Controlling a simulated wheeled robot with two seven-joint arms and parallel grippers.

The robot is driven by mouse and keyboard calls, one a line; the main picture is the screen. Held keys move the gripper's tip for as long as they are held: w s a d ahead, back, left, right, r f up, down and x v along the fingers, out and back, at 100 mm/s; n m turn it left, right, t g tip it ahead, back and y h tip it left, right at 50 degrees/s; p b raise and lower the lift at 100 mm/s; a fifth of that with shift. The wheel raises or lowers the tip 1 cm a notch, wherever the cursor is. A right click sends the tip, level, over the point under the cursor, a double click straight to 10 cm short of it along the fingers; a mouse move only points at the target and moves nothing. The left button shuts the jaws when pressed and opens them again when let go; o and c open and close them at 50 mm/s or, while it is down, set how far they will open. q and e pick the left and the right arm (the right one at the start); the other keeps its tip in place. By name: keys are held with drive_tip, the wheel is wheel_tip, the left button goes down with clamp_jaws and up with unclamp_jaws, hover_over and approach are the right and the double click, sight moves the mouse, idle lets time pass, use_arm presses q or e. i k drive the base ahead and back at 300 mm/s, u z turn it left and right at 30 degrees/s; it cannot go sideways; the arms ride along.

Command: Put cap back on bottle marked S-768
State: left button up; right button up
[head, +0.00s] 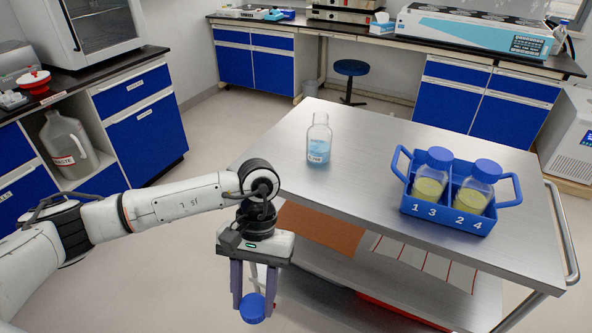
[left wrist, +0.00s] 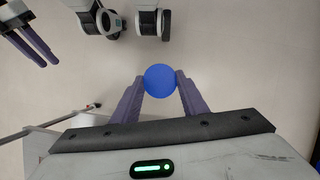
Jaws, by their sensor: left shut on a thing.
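My left gripper (head: 253,297) is shut on a round blue cap (head: 252,308), held in front of the steel cart's near left side and apart from it. In the left wrist view the cap (left wrist: 160,81) sits between the two purple fingertips. An uncapped clear bottle (head: 319,138) with pale blue liquid stands upright on the cart at its far left. Its label is too small to read surely. My right gripper (left wrist: 37,45) shows at the upper left of the left wrist view, its fingers apart with nothing between them; it is outside the head view.
The steel cart top (head: 375,150) is clear between the bottle and a blue rack (head: 446,222) marked 1 to 4. The rack holds two blue-capped bottles with yellow contents. A cart handle (head: 562,240) runs along the right. Benches line the walls.

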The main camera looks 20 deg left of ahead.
sight(318, 147)
drive_tip(key=u, duration=2.35)
drive_tip(key=i, duration=2.35)
drive_tip(key=z, duration=3.6)
